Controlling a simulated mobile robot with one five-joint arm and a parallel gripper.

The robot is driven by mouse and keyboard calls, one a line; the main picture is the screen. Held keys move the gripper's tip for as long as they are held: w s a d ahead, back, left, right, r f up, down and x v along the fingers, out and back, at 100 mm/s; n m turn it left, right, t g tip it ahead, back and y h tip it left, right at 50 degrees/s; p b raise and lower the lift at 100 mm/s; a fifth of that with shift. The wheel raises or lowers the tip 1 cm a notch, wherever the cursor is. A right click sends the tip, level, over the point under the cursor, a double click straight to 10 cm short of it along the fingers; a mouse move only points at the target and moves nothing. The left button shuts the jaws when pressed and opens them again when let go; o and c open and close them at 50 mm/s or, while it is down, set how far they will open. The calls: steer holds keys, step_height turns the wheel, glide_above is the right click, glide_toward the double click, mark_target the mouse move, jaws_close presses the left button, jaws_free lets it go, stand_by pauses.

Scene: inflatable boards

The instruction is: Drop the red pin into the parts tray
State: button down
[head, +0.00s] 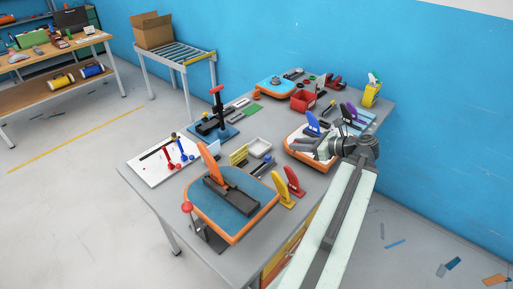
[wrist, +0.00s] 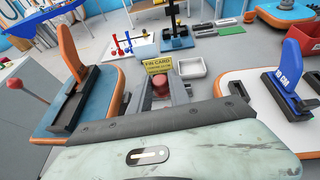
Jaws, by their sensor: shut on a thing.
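My gripper (wrist: 161,92) is shut on the red pin (wrist: 160,84), which shows as a short red piece between the two grey fingers in the wrist view. In the head view my gripper (head: 296,146) is over the right part of the table; the pin cannot be made out there. A small white tray (head: 260,148), likely the parts tray, lies on the table to the left of my gripper. In the wrist view this tray (wrist: 192,67) is just beyond and right of the fingers. Its visible inside looks empty.
A yellow card (wrist: 158,65) stands beside the tray. A blue board with an orange rim (head: 235,212) carries an upright orange fin (head: 208,160). Another board (head: 300,152) with a blue fin is near my gripper. A red bin (head: 303,101) stands farther back.

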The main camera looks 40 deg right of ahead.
steer(key=w+d+f+b, duration=0.3)
steer(key=w+d, duration=0.1)
steer(key=w, duration=0.8)
steer(key=w+d+f+b, duration=0.3)
steer(key=w, duration=0.9)
steer(key=f+b, duration=0.6)
steer(key=shift+s+d+f, duration=0.15)
steer(key=shift+s+f, duration=0.05)
steer(key=shift+f, duration=0.05)
steer(key=shift+r, duration=0.1)
steer(key=c, duration=1.1)
jaws_free()
steer(key=shift+c, duration=0.2)
steer(key=shift+s+r, duration=0.1)
